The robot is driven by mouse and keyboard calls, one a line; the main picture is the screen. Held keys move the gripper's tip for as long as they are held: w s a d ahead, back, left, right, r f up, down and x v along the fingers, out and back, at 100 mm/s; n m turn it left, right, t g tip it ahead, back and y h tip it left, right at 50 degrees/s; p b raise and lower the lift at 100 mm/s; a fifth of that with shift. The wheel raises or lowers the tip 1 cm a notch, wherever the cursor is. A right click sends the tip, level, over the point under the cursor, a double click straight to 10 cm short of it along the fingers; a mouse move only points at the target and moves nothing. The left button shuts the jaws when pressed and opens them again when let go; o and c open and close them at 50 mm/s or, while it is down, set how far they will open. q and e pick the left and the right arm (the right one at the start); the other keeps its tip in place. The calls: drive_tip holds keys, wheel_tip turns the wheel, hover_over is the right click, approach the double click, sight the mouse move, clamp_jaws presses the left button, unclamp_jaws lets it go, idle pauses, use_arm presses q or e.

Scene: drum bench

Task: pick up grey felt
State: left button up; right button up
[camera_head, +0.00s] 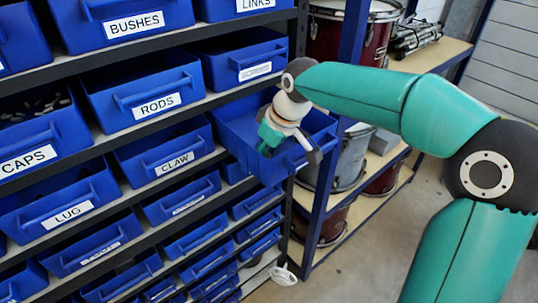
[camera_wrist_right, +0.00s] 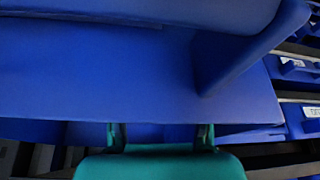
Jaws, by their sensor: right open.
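I cannot make out any grey felt in either view. My right gripper (camera_head: 290,146) is at a blue bin (camera_head: 232,128) that sticks out from the shelf rack, with its hand over the bin's right part. The arm and hand hide much of the bin's inside. In the right wrist view the two fingers of my right gripper (camera_wrist_right: 161,137) are apart with nothing seen between them. Blue bin wall (camera_wrist_right: 110,75) fills most of that view, close in front of the fingers. My left gripper is not in view.
Labelled blue bins, such as RODS (camera_head: 150,95), CLAW (camera_head: 165,150) and LUG (camera_head: 65,200), fill the rack (camera_head: 105,140) on the left. Drums (camera_head: 345,160) stand on a shelf at the back right. Open floor (camera_head: 370,255) lies right of the rack.

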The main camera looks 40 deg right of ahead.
drive_tip(key=c, duration=0.5)
drive_tip(key=shift+o, duration=0.2)
drive_tip(key=shift+r, duration=0.1)
